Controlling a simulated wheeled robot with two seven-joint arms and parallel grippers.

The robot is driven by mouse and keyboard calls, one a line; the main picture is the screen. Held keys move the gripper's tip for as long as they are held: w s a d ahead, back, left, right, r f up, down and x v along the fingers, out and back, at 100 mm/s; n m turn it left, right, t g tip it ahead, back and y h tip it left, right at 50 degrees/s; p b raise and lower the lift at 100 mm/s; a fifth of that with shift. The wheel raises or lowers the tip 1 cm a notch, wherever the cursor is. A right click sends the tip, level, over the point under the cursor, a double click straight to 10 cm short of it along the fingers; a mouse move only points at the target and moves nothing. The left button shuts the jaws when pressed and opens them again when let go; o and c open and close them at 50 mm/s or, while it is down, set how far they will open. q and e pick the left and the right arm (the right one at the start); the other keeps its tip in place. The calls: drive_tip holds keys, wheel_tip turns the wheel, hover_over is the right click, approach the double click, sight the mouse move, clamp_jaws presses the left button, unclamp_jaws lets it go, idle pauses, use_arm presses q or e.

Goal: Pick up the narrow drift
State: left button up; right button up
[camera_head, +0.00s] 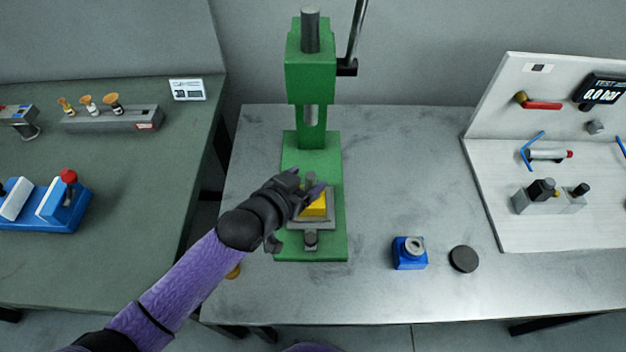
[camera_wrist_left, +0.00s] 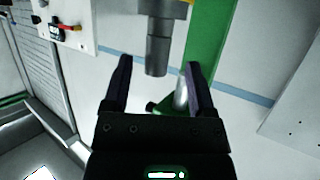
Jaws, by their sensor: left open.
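A green press (camera_head: 313,70) stands on the grey bench, with a yellow block (camera_head: 314,206) on a grey plate on its base. A short grey cylindrical drift (camera_head: 311,179) rises at the back of that plate, partly hidden by my gripper. Another short dark cylinder (camera_head: 310,239) stands at the plate's front; I cannot tell which is narrower. My left gripper (camera_head: 306,183) is open beside the block. In the left wrist view a grey stepped cylinder (camera_wrist_left: 157,40) reaches between the open fingers (camera_wrist_left: 157,65), with gaps at both sides. My right gripper is not in view.
A blue block with a grey ring (camera_head: 411,251) and a black disc (camera_head: 463,259) lie right of the press. A white test board (camera_head: 545,215) with fittings stands further right. A green table (camera_head: 120,180) with blue fixtures is on the left. The bench front is mostly clear.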

sight(307, 181)
use_arm(q)
drive_tip(key=b+x, duration=0.1)
drive_tip(key=x, duration=0.3)
drive_tip(key=shift+s+d+f, duration=0.1)
drive_tip(key=shift+s, duration=0.05)
clamp_jaws()
